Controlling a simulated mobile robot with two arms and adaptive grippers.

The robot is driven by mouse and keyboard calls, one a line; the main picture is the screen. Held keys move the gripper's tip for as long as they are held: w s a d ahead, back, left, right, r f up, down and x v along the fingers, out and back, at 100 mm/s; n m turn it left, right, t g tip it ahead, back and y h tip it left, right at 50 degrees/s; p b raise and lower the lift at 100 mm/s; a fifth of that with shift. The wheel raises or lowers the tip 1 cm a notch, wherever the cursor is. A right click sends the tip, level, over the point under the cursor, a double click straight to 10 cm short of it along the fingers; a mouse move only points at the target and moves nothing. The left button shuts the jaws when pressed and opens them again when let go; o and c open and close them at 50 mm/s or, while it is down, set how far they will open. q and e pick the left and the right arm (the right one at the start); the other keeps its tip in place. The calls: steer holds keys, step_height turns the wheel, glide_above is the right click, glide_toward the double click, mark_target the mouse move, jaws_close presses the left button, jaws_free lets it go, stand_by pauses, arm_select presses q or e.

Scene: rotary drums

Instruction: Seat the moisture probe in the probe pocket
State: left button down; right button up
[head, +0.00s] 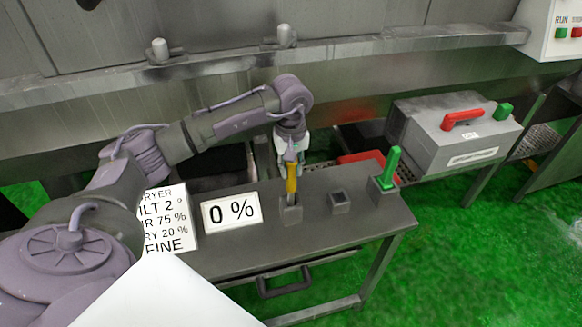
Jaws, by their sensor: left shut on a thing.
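The yellow probe (291,180) stands about upright over a grey holder (291,214) on the metal table. Its lower end meets the holder's opening in the picture; how deep it sits I cannot tell. My left gripper (291,163) points down from above and is shut on the probe's upper part. A small grey block with a dark square opening (338,201) stands just right of the holder, empty. Which of the two is the probe pocket, I cannot tell for sure. My right gripper is not in view.
On the table (345,232), a "0 %" display (231,212) and a text sign (168,222) stand left of the holder. A green lever (390,167) stands at right. Beyond is a grey box with a red handle (461,119). The table's front edge has a drawer handle (284,284).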

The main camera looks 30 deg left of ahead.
mark_target(291, 176)
arm_select(q)
steer(key=shift+f+b, duration=1.55)
steer(key=c, duration=0.9)
jaws_free()
steer(key=shift+o, duration=0.2)
step_height(291, 176, up, 12)
steer(key=shift+s+r, duration=0.1)
steer(key=shift+s, duration=0.05)
steer(key=shift+d, duration=0.15)
